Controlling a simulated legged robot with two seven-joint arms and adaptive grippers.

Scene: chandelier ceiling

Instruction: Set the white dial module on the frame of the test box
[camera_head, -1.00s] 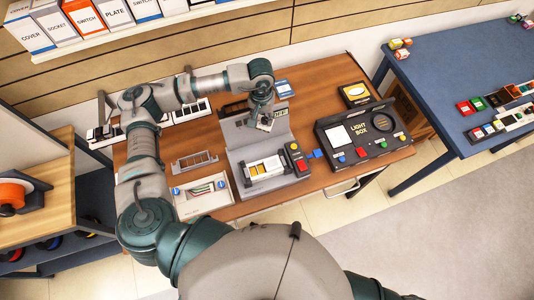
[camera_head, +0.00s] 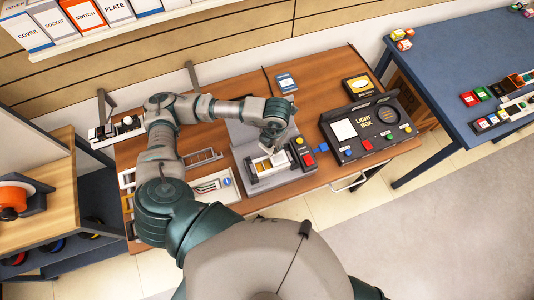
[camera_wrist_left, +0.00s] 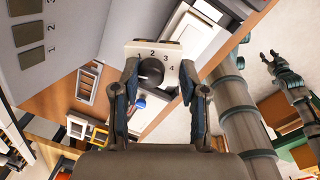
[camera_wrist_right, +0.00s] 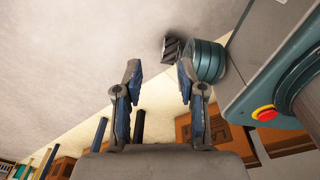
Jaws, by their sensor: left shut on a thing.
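The white dial module (camera_wrist_left: 172,53), with a black knob and numbers 1 to 4, is held between the fingertips of my left gripper (camera_wrist_left: 158,75). In the head view my left gripper (camera_head: 272,146) points down just above the back of the frame (camera_head: 256,171) of the grey test box (camera_head: 245,154). The module is small and mostly hidden there, so I cannot tell whether it touches the frame. Yellow and white parts show in the frame. My right gripper (camera_wrist_right: 159,75) is open and empty, away from the table.
A tray with wires (camera_head: 213,187) and a metal rack (camera_head: 203,158) lie to the left. A blue table (camera_head: 450,70) stands at right.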

